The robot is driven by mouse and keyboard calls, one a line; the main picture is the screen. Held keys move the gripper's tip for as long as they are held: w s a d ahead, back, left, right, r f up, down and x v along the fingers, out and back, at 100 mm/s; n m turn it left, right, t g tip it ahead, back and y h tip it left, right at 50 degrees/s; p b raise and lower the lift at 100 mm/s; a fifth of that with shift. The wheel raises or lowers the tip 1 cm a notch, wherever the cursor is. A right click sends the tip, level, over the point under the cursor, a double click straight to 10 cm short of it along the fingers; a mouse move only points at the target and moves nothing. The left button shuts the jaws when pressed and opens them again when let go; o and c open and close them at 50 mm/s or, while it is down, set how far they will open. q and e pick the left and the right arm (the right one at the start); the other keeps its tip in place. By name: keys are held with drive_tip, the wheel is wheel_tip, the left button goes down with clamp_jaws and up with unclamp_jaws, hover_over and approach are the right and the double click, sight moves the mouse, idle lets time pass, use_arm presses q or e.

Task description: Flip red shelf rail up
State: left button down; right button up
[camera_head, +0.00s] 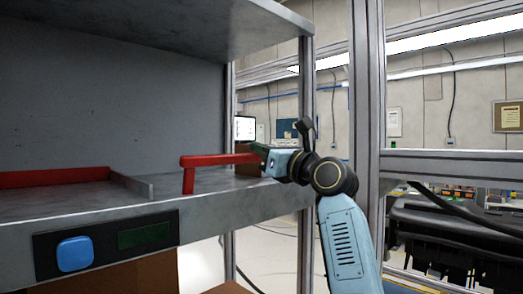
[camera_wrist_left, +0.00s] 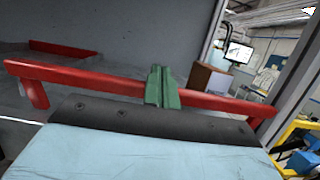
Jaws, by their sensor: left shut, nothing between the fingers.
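The red shelf rail (camera_head: 215,160) stands raised above the front edge of the grey shelf (camera_head: 235,183), with a short red post at its left end. In the left wrist view the rail (camera_wrist_left: 100,80) spans most of the picture, with a leg at each end. My left gripper (camera_head: 259,150) is at the rail's right part in the head view and hides that end. Its green fingers (camera_wrist_left: 162,86) are shut together, empty, and overlap the middle of the bar in the wrist view. I cannot tell whether they touch it. My right gripper is not in view.
A panel with a blue button (camera_head: 75,254) is on the shelf front. A metal upright (camera_head: 306,110) stands right of the shelf, and an upper shelf (camera_head: 200,25) hangs overhead.

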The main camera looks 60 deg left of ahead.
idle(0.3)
use_arm(q)
drive_tip(key=w+d+r+b, duration=0.2)
drive_tip(key=d+r+b, duration=0.1)
drive_tip(key=d, duration=0.9)
drive_tip(key=shift+r+b, duration=0.3)
drive_tip(key=shift+r, duration=0.5)
